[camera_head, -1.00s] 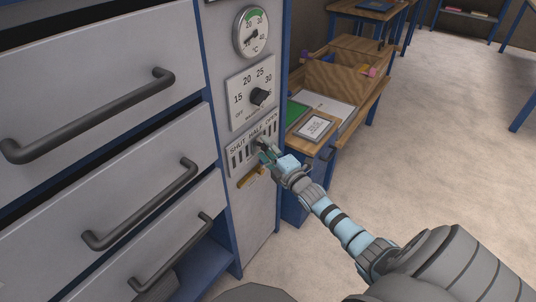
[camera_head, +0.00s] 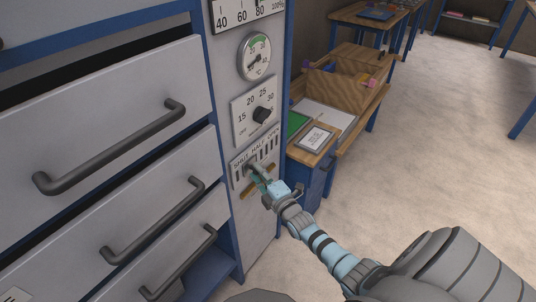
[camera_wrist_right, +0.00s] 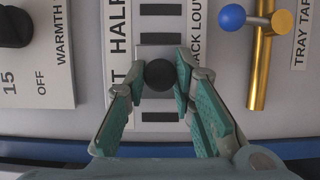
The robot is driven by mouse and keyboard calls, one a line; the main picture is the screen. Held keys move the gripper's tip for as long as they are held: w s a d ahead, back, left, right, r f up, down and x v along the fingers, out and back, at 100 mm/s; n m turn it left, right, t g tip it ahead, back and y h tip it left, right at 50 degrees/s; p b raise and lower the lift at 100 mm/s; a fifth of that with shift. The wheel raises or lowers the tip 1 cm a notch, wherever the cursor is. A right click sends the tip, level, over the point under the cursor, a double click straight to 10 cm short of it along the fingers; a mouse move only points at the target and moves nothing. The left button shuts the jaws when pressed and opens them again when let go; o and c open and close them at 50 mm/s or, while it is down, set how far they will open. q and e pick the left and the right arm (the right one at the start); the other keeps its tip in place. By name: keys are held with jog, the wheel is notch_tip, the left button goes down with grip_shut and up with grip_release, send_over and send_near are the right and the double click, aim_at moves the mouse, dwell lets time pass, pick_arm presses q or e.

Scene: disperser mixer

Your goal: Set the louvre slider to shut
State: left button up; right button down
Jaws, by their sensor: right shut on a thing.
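The louvre slider panel (camera_head: 238,178) is on the grey cabinet front, labelled SHUT, HALF, OPEN from left to right, with dark slots below the words. My right gripper (camera_head: 255,172) reaches it from the lower right and hides part of it. In the right wrist view, the round dark slider knob (camera_wrist_right: 160,75) sits between the fingertips of my right gripper (camera_wrist_right: 160,82), which is shut on it. The knob stands beside the last letter of SHUT, between SHUT and HALF. My left gripper is not in view.
A brass tray tap (camera_wrist_right: 262,60) with a blue ball end is close beside the slider. A warmth dial (camera_head: 262,115) and a round gauge (camera_head: 255,57) are above. Drawers with dark handles (camera_head: 115,150) are to the left. A wooden desk (camera_head: 345,120) stands behind on the right.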

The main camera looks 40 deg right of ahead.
aim_at(246, 171)
jog(key=a, duration=0.1)
jog(key=s+a+p, duration=0.1)
jog(key=a, duration=0.1)
jog(key=shift+r, duration=0.1)
jog(key=shift+a, duration=0.15)
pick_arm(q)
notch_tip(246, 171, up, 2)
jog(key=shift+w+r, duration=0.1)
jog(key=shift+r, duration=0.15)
pick_arm(e)
jog(key=shift+f, duration=0.3)
jog(key=c, duration=1.3)
grip_release()
jog(key=shift+a+r, duration=0.1)
jog(key=shift+c, duration=0.2)
jog(key=shift+s, duration=0.3)
jog(key=s+a, duration=0.1)
jog(key=s, duration=1)
jog(key=shift+s, duration=0.2)
